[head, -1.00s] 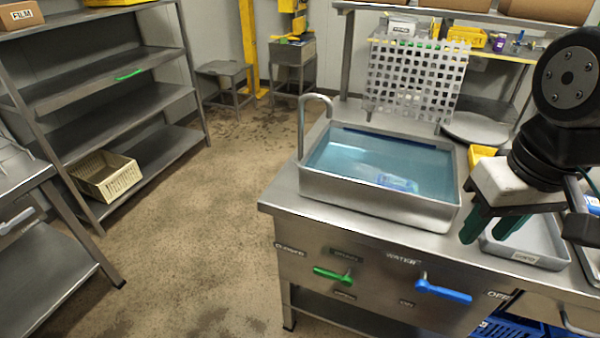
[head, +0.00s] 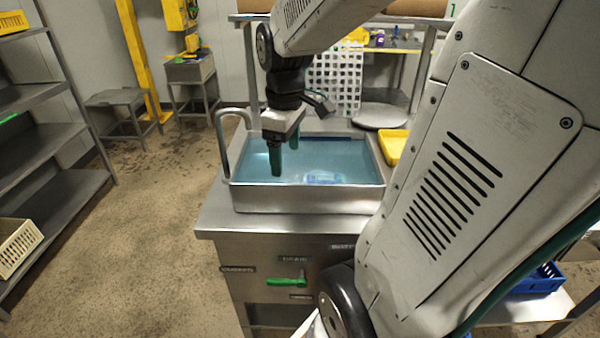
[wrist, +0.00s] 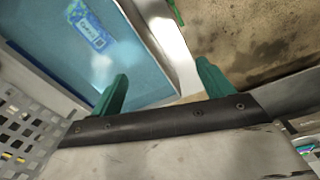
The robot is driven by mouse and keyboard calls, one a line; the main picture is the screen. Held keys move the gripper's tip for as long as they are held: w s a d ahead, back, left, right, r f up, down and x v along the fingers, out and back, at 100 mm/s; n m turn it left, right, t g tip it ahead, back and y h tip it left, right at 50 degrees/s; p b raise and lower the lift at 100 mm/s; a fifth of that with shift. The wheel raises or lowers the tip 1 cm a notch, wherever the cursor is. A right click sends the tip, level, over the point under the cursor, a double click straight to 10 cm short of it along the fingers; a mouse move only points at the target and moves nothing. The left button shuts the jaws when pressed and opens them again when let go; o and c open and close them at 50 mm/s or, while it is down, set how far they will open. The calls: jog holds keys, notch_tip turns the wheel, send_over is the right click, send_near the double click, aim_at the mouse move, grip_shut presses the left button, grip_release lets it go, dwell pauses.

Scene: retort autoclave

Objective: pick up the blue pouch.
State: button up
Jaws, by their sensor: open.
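The blue pouch (head: 324,178) lies in the water of the steel sink basin (head: 305,200), toward the right of the basin in the head view. In the wrist view the pouch (wrist: 91,26) is at the upper left, with a pale label on it. My gripper (head: 282,168) points down over the left part of the basin, apart from the pouch. Its green fingers (wrist: 158,92) are spread and empty in the wrist view, with the basin's rim between them.
A curved tap (head: 222,135) stands at the basin's left. A perforated white rack (head: 335,80) stands behind it. A yellow tray (head: 396,143) is at its right. A green lever (head: 287,281) sticks out of the counter front. Shelves (head: 60,190) stand at the left, beyond open floor.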

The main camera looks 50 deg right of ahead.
aim_at(327, 176)
jog(key=d+f+n, duration=0.1)
jog(key=d+f, duration=0.1)
jog(key=d, duration=0.3)
jog(key=d+f+n, duration=0.1)
jog(key=d+f, duration=0.2)
jog(key=d, duration=0.2)
jog(key=w+d+f+n, duration=0.1)
jog(key=d+f, duration=0.2)
jog(key=d, duration=0.3)
jog(key=shift+g, duration=0.3)
jog(key=shift+n, duration=0.3)
jog(key=f, duration=0.7)
jog(key=shift+d, duration=0.35)
jog(key=shift+f, duration=0.55)
jog(key=c, duration=1.1)
